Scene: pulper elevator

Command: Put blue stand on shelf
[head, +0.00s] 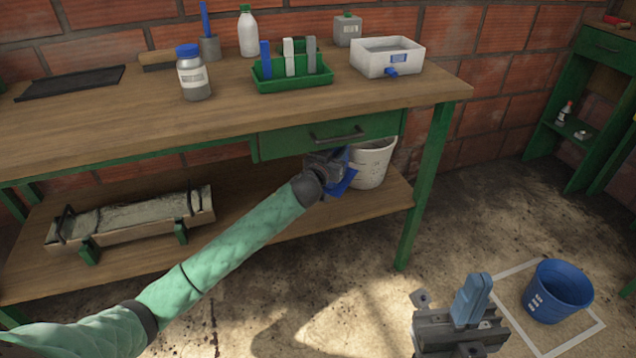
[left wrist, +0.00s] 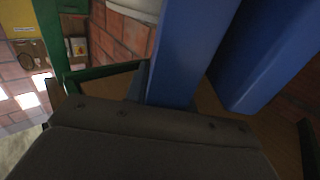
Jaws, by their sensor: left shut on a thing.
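The blue stand (head: 341,183) is held by my left gripper (head: 328,164), which is shut on it. It is partly hidden by the gripper, below the bench's green drawer and in front of a white bucket. In the left wrist view, blue parts of the stand (left wrist: 190,50) run upward close to the camera. The bench's lower wooden shelf (head: 290,225) lies beneath; I cannot tell whether the stand touches it. My right gripper (head: 460,320) is at the lower right, above the floor, with a blue-grey part standing up from it. Its jaw opening is unclear.
The white bucket (head: 373,163) stands on the lower shelf's right part. The green drawer (head: 325,135) and right leg (head: 424,185) bound the space. A blue bucket (head: 557,290) stands on the floor.

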